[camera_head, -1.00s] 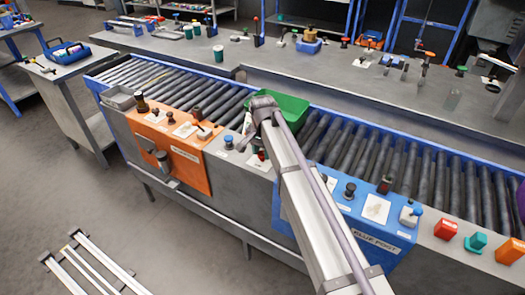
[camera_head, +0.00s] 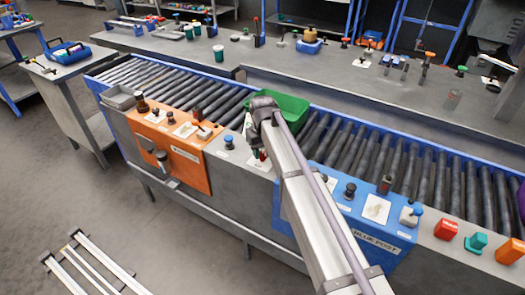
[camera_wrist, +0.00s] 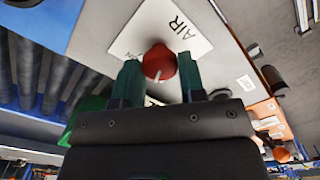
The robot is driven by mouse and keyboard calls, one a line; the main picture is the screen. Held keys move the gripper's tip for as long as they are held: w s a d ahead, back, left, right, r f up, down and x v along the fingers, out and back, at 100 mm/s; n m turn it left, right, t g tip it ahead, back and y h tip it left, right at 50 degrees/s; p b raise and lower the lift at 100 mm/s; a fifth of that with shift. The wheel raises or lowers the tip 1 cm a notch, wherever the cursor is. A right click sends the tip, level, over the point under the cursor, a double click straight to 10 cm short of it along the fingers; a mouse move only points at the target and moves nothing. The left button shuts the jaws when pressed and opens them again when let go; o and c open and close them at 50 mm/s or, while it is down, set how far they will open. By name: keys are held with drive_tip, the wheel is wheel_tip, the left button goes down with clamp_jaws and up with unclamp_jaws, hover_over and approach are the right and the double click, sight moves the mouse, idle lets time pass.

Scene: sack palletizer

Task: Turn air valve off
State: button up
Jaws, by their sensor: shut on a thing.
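The air valve's red knob (camera_wrist: 158,62) stands in front of a white plate marked AIR (camera_wrist: 178,28) in the wrist view. A short pale mark shows on the knob's face. My gripper (camera_wrist: 158,70) has its two green fingers on either side of the knob, shut on it. In the head view my arm reaches over the grey panel between the orange and blue stations, and its wrist hides most of the valve and the fingers.
A green bin (camera_head: 288,107) sits on the roller conveyor (camera_head: 345,145) just behind my wrist. The orange station (camera_head: 165,150) is to the left and the blue station (camera_head: 345,215) to the right. Other knobs and levers stand close by along the front panels.

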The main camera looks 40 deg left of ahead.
sight(262, 153)
drive_tip(key=n, duration=0.6)
drive_tip(key=shift+n, duration=0.3)
idle(0.4)
drive_tip(key=o, duration=0.9)
wheel_tip(262, 153, up, 11)
drive_tip(key=p, duration=1)
drive_tip(key=shift+f+p, duration=0.1)
drive_tip(key=shift+p, duration=0.3)
